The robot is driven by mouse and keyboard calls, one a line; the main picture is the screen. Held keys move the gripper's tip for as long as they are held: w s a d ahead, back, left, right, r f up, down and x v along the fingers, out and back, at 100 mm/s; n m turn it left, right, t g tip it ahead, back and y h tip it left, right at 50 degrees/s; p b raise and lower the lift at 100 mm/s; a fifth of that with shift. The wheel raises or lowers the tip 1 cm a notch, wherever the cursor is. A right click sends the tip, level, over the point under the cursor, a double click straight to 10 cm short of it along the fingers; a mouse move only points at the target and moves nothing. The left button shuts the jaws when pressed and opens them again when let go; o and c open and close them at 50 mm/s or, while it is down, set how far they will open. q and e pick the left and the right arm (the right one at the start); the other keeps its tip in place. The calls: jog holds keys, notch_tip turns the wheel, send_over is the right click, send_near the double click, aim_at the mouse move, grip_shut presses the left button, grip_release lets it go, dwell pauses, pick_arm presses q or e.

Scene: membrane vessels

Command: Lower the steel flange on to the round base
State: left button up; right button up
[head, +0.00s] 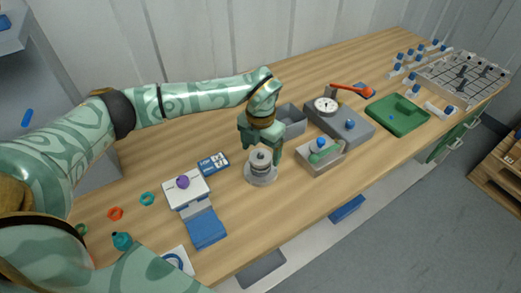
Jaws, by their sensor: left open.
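The round base (262,178) is a pale grey disc on the wooden bench, near the middle of the head view. A small steel stack with a dark knob on top, which looks to include the steel flange (260,163), stands upright at its centre. I cannot tell exactly where the flange ends and the base begins, or whether they are fully seated. My left gripper (261,150) is green and open, pointing down just above and around the top of the stack. Its fingers partly hide the upper edge. My right gripper is not in view.
Bare wood lies in front.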

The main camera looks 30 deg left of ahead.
pick_arm(q)
notch_tip(320, 180, up, 16)
jog(key=p, duration=0.2)
jog(key=shift+f, duration=0.25)
